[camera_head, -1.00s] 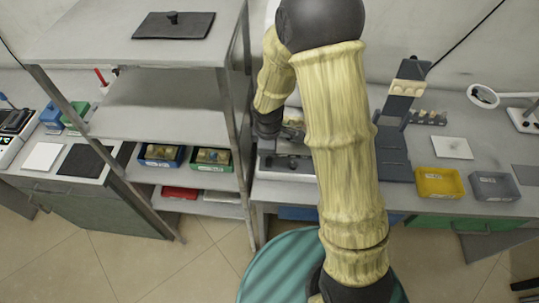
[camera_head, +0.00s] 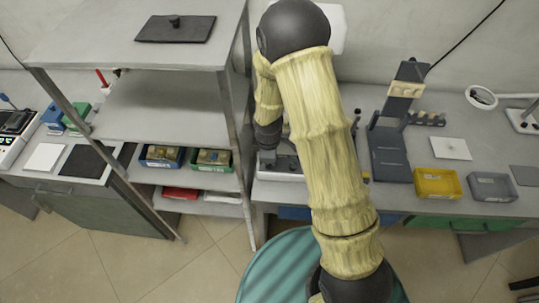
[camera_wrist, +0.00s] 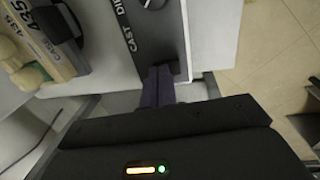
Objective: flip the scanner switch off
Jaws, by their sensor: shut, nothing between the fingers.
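The grey device (camera_head: 280,172) on the bench behind my arm looks like the scanner; my arm hides much of it. In the wrist view its grey panel (camera_wrist: 164,35) carries a dark strip with white "CAST DI…" lettering, partly cut off. My gripper (camera_wrist: 158,80) is shut and empty, with its fingertips at the near edge of that panel. A small dark piece (camera_wrist: 175,68) beside the fingertips may be the switch; I cannot tell its position or whether the fingers touch it. In the head view my fingers are hidden.
A metal shelf rack (camera_head: 235,120) stands close to the left of my arm, holding blue and green bins. On the right bench are a dark stand (camera_head: 390,150), a yellow bin (camera_head: 438,182) and a grey bin (camera_head: 492,187). A labelled box (camera_wrist: 50,40) lies left in the wrist view.

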